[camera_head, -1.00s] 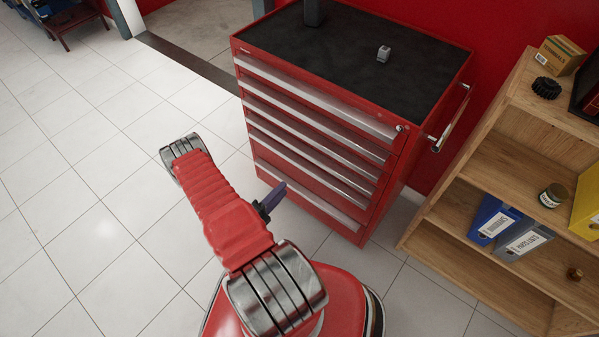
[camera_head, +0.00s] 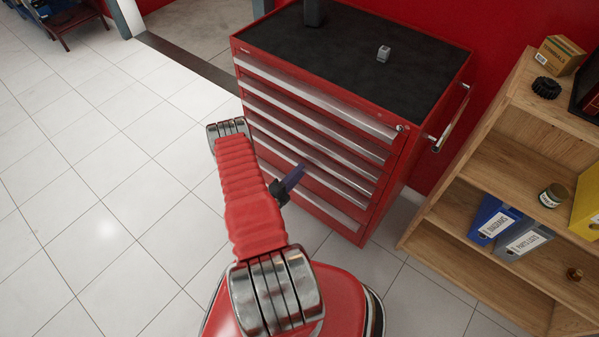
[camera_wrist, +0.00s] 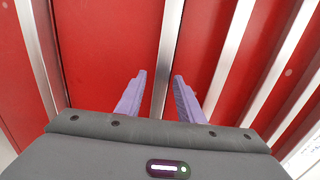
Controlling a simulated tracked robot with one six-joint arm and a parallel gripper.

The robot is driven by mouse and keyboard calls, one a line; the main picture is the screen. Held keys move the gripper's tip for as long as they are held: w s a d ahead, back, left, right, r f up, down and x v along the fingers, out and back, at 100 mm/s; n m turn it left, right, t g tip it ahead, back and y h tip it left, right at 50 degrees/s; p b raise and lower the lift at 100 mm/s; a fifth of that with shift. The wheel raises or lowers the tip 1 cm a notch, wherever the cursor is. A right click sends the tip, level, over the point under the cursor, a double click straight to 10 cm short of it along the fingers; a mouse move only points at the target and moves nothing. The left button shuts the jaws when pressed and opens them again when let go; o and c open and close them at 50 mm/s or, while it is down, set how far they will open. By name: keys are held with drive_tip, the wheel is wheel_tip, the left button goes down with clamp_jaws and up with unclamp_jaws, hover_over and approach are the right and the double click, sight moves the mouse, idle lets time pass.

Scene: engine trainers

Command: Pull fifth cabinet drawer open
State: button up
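The red tool cabinet (camera_head: 225,45) has a column of drawers with long silver handle strips, and all look shut. The lowest strip I can make out (camera_head: 345,222) runs near the cabinet's foot, partly hidden by my arm. My gripper (camera_head: 297,176) is in front of the lower drawers. In the wrist view its purple fingers (camera_wrist: 158,76) are apart, pointing at the drawer fronts, with one silver handle strip (camera_wrist: 168,52) lined up between their tips. No contact is visible, and I cannot tell for certain which drawer that strip belongs to.
A wooden shelf (camera_head: 470,205) with binders stands to the right of the cabinet. A side rail (camera_head: 452,118) sticks out on the cabinet's right side. A small grey object (camera_head: 383,53) rests on the black top. The tiled floor (camera_head: 100,200) on the left is clear.

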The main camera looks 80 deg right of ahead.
drive_tip(key=shift+s+d, duration=0.2)
drive_tip(key=shift+d, duration=0.2)
drive_tip(key=shift+f, duration=0.1)
clamp_jaws()
idle(0.3)
